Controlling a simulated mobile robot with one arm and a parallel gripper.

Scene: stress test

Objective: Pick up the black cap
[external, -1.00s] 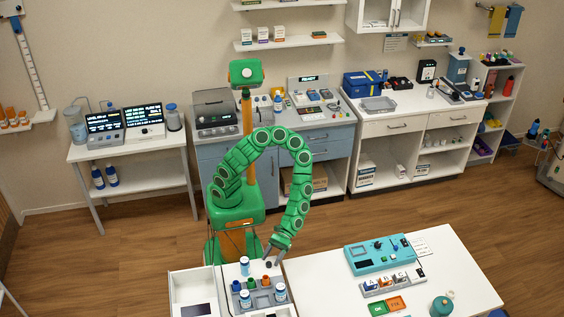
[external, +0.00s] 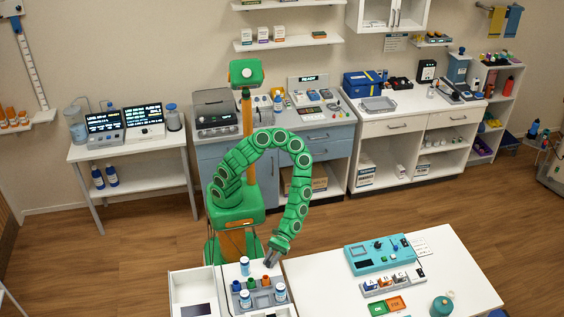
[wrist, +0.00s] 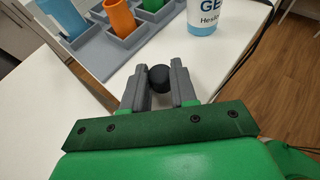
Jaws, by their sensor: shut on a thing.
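The black cap (wrist: 160,78) sits between the two grey fingers of my gripper (wrist: 161,86) in the wrist view, with both fingers against its sides. It is at or close to the white table top; I cannot tell if it is lifted clear. In the external view my gripper (external: 271,259) points down at the table's back edge, and the fingers hide the cap there.
A grey rack (wrist: 108,52) with blue, orange and green tubes stands close by. A white bottle with a blue label (wrist: 204,16) is just beyond my gripper. A teal device (external: 378,254) and lettered blocks (external: 392,282) lie to the right. White table (external: 320,285) between them is bare.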

